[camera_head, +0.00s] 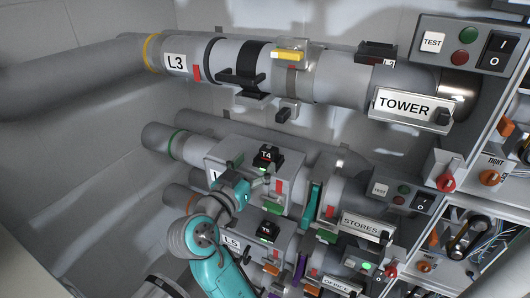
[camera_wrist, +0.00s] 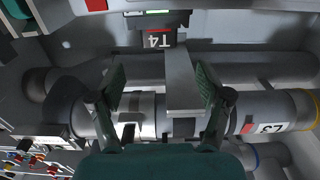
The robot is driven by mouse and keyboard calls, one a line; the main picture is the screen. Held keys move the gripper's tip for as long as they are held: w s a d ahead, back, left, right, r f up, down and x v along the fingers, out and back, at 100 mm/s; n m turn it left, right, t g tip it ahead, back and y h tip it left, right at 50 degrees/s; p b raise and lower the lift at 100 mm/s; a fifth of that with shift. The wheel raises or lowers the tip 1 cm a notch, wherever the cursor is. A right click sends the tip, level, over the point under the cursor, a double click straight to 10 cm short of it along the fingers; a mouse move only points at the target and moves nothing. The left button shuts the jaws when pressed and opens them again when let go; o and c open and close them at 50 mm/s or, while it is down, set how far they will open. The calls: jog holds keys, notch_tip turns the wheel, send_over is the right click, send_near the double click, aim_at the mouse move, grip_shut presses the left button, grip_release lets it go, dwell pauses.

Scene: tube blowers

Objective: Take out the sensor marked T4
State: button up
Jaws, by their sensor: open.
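The T4 sensor is a black block (camera_head: 268,155) with a white T4 label and a green light. It sits on top of a grey housing (camera_head: 291,186) on the middle tube. In the wrist view the T4 block (camera_wrist: 158,40) shows upside down at the top centre. My gripper (camera_head: 250,170) is beside the housing, just left of and below the sensor. In the wrist view my gripper (camera_wrist: 162,78) has its two dark green fingers spread wide. A grey part of the mount shows between them; the sensor label lies past the fingertips. Nothing is held.
A similar black T5 sensor (camera_head: 268,232) sits on the tube below, close to my arm. The large L3 tube (camera_head: 330,75), labelled TOWER, runs above. Switch panels (camera_head: 403,195) and open cabinets are at the right. Free room shows at the left wall.

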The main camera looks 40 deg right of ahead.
aim_at(266, 152)
jog(key=shift+f+x, duration=0.1)
jog(key=shift+x, duration=1.95)
jog(key=shift+f+x, duration=0.15)
jog(key=shift+x, duration=1.95)
jog(key=c, duration=1.3)
jog(key=shift+o, duration=0.2)
